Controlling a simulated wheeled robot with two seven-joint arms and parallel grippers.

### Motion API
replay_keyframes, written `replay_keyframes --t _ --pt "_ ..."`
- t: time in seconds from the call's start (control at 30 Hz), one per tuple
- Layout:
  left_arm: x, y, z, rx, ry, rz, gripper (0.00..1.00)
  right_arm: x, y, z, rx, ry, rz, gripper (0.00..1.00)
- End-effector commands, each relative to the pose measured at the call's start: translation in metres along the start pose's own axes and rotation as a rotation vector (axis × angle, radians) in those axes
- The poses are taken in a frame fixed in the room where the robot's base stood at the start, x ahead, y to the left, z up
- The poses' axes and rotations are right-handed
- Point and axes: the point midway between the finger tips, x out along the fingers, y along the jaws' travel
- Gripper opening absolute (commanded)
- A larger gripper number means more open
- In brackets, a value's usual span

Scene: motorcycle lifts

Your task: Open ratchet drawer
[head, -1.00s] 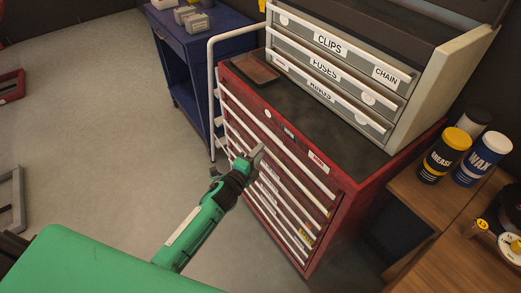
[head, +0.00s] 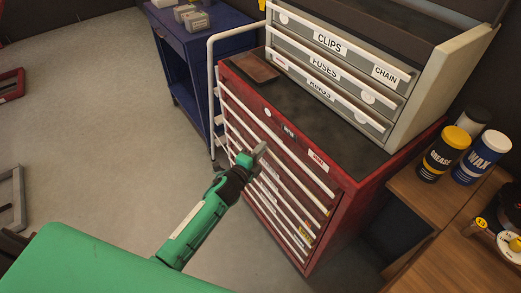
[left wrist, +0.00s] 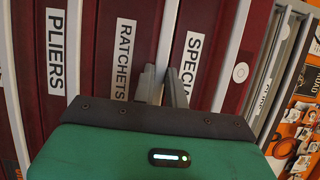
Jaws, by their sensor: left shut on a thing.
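The red tool cabinet (head: 325,235) stands in the middle of the head view, with several shallow drawers and long pale handle rails. In the left wrist view the drawer labels read sideways: PLIERS, RATCHETS, and one partly hidden beginning SPECIA. The ratchet drawer (left wrist: 122,50) lies between PLIERS and SPECIA. My left gripper (head: 260,150) is at the front of the cabinet's upper drawers. In the wrist view its two fingers (left wrist: 163,88) straddle the pale rail (left wrist: 165,40) beside the RATCHETS label and are shut on it. The drawer fronts look flush. My right gripper is out of view.
A grey cabinet (head: 330,65) labelled CLIPS, FUSES and RINGS sits on top. A blue cart (head: 200,45) stands behind at left. Grease (head: 440,158) and wax (head: 480,160) tubs stand on a wooden bench at right.

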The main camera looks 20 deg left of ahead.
Motion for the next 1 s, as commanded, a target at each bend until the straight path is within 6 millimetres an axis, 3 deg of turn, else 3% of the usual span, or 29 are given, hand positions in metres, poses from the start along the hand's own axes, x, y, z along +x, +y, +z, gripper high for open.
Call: replay_keyframes --t 0.17,0.37,1.0 --pt "-0.016 0.001 0.006 0.002 -0.001 0.004 0.0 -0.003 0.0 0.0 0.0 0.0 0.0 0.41" --pt "-0.053 0.001 0.022 0.003 -0.001 0.006 0.0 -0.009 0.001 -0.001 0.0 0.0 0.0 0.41" --pt "-0.216 0.002 0.089 0.001 -0.001 0.006 0.0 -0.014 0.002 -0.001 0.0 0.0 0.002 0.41"
